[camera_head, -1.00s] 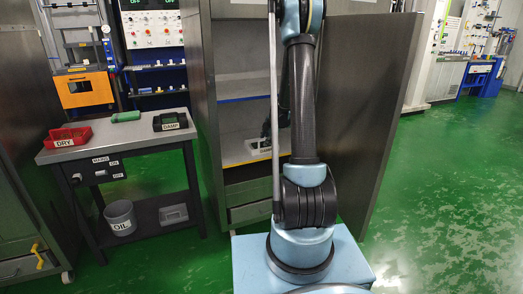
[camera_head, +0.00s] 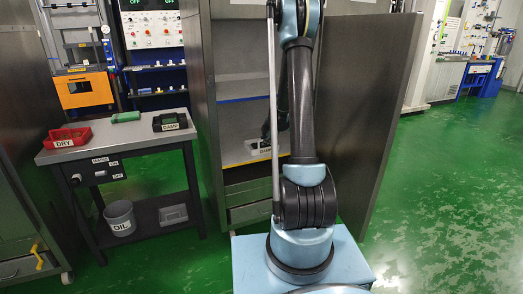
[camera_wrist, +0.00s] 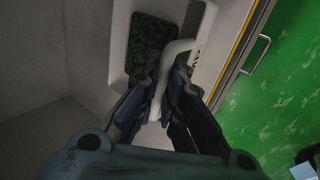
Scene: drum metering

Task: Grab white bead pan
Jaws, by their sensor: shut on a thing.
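The white bead pan (camera_head: 252,153) sits on a shelf inside the open cabinet, partly hidden behind my arm in the head view. A label on its front is too small to read surely. In the wrist view the pan (camera_wrist: 118,45) shows dark green beads inside and a curved white handle (camera_wrist: 183,47). My gripper (camera_wrist: 160,72) is at this handle, its fingers shut on it. In the head view my gripper (camera_head: 266,131) is small and dark, just above the pan. I see no gap between the pan and the shelf.
The open cabinet door (camera_head: 370,110) stands on the right, and the cabinet's left wall (camera_head: 200,100) is close by. A bench (camera_head: 110,150) on the left holds a red DRY tray (camera_head: 68,137) and a dark DAMP tray (camera_head: 171,121). A grey OIL bucket (camera_head: 120,217) stands below.

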